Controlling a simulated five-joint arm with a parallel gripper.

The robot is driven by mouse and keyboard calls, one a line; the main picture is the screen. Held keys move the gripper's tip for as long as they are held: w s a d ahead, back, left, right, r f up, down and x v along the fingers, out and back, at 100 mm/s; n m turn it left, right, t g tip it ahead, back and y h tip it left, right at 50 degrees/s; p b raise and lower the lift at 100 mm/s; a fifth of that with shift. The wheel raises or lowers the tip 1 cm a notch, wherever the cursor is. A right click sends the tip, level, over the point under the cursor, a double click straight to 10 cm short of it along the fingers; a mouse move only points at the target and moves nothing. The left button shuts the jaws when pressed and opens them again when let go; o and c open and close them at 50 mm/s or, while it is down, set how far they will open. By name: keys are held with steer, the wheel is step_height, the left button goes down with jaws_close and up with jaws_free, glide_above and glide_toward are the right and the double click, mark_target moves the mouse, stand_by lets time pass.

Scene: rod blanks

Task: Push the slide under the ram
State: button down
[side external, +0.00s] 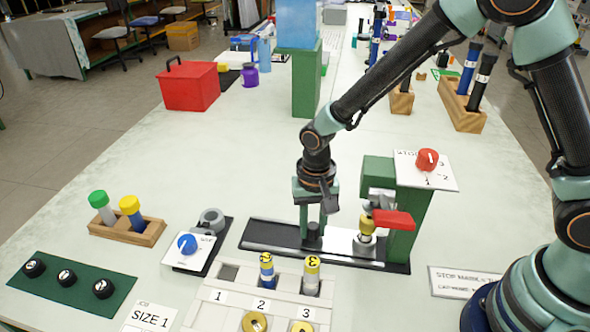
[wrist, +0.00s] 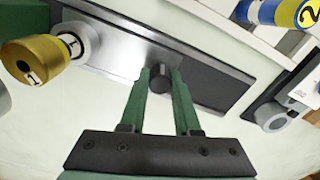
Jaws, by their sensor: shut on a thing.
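The slide (side external: 366,247) is a silver plate on a black track; it also shows in the wrist view (wrist: 122,52). A yellow-capped rod marked 1 (wrist: 32,72) stands in a pale holder at its one end, by the green press; it also shows in the side view (side external: 366,226). The ram (side external: 379,196) is on the green press, just above and close to that rod; exact alignment is hard to tell. My gripper (side external: 313,226) is at the slide's black knob (wrist: 160,78), with its green fingers shut on the knob's two sides.
The press has a red lever (side external: 393,220) and a dial plate (side external: 427,172). A rack (side external: 285,285) holds rods 2 and 3 in front of the track. A blue-dial fixture (side external: 188,246) stands left of the track. A tall green post (side external: 306,85) rises behind.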

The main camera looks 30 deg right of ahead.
steer(key=shift+s+d, duration=0.3)
steer(key=c, duration=0.6)
jaws_free()
steer(key=shift+r, duration=0.1)
steer(key=shift+r, duration=0.3)
step_height(320, 180, up, 11)
steer(key=shift+r, duration=0.2)
